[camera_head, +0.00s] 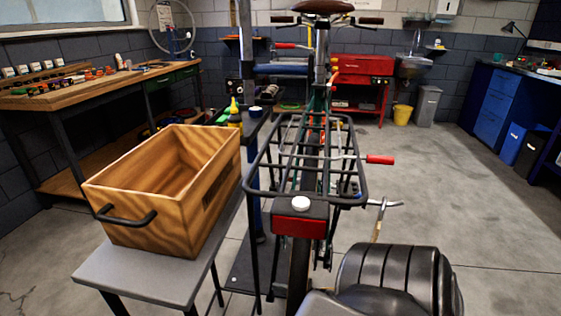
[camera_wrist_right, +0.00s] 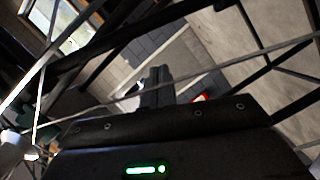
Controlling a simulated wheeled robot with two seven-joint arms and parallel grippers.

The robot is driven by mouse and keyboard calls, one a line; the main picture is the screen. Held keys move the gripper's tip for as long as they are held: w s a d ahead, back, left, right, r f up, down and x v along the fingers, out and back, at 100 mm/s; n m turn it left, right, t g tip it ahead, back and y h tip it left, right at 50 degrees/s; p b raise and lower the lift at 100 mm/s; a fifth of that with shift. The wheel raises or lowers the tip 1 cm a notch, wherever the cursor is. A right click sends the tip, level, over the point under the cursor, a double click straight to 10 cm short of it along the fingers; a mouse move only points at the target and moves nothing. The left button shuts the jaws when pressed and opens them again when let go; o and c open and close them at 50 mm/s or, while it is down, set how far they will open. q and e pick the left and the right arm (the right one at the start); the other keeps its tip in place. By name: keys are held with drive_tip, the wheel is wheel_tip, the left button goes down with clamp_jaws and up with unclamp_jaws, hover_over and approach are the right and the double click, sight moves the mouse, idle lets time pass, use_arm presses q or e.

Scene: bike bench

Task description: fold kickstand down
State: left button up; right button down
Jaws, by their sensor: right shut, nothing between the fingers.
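The bike (camera_head: 303,170) stands upright in the middle of the head view, with a black rear rack and a red rear light (camera_head: 300,218). A thin rod with a red grip (camera_head: 380,159) sticks out to the right of the rack. A bent silver-and-tan bar (camera_head: 380,215) shows lower right; I cannot tell which part is the kickstand. My right gripper (camera_wrist_right: 157,86) is shut and empty in the right wrist view, among thin bars or spokes. A small red patch (camera_wrist_right: 201,98) shows beside its fingers. My left gripper is out of view.
A wooden crate (camera_head: 120,205) sits on a grey table (camera_head: 150,279) left of the bike. A workbench (camera_head: 100,88) stands along the left wall. The floor to the right is clear.

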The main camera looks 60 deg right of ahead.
use_arm(q)
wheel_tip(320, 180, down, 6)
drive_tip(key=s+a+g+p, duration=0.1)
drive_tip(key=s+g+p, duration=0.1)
drive_tip(key=p, duration=0.1)
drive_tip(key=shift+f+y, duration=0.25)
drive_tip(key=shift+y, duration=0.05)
use_arm(e)
drive_tip(key=s+r, duration=0.3)
drive_tip(key=s, duration=0.9)
drive_tip(key=shift+s+a, duration=0.25)
drive_tip(key=shift+s, duration=0.1)
